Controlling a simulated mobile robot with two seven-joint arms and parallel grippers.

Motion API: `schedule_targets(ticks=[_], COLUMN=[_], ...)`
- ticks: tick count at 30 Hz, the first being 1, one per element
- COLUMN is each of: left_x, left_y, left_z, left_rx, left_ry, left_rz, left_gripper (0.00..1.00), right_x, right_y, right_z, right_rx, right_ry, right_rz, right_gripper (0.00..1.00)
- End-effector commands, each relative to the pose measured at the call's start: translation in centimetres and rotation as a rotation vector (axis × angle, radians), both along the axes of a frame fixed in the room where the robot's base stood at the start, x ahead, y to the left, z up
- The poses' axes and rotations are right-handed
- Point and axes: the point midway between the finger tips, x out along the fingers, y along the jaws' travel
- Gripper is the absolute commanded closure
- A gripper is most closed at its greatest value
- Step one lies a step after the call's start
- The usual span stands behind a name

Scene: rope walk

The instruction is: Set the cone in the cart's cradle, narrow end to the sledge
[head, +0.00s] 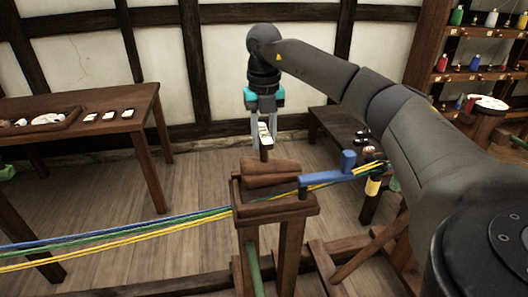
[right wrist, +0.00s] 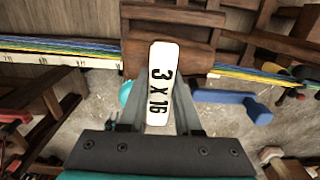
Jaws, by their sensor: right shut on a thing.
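The brown wooden cone (head: 268,180) lies on its side on top of the cart (head: 278,213), a wooden stand with legs. It also shows in the right wrist view (right wrist: 195,57), beyond the fingers. I cannot clearly tell its narrow end. My right gripper (head: 265,135) is above the cone, apart from it. It is shut on a white tag (right wrist: 160,85) marked "3 X 16", which has a dark lower part in the head view. The tag hides part of the cone in the right wrist view. My left gripper is out of view. I cannot make out the sledge for certain.
Blue, green and yellow strands (head: 130,236) run from the left to the cart. A blue bar (head: 328,178) extends at its right. A table (head: 140,104) with several white tags stands left, and a bottle shelf (head: 478,45) far right. Floor shows left of the cart.

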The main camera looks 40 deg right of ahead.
Motion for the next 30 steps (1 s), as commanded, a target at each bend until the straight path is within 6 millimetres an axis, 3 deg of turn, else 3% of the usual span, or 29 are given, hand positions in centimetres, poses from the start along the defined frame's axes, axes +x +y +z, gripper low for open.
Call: schedule_targets(ticks=[6, 17, 18, 25, 30], left_x=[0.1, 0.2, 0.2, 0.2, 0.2], left_y=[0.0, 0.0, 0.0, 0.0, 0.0], left_z=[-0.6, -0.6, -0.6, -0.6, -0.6], left_rx=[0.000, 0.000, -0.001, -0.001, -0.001], left_ry=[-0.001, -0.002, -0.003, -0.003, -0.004], left_rz=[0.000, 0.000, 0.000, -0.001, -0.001], left_gripper=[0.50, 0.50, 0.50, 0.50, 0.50], right_x=[-0.1, 0.0, -0.1, -0.1, 0.0], right_y=[-0.1, 0.0, 0.0, 0.0, 0.0], right_z=[-3.2, -3.5, -3.5, -3.5, -3.5], right_rx=[-0.001, -0.001, -0.001, -0.001, -0.001], right_ry=[0.002, 0.000, 0.002, 0.003, 0.003], right_rz=[-0.001, -0.001, 0.000, 0.000, 0.000], right_gripper=[1.00, 1.00, 0.64, 0.39, 0.38])
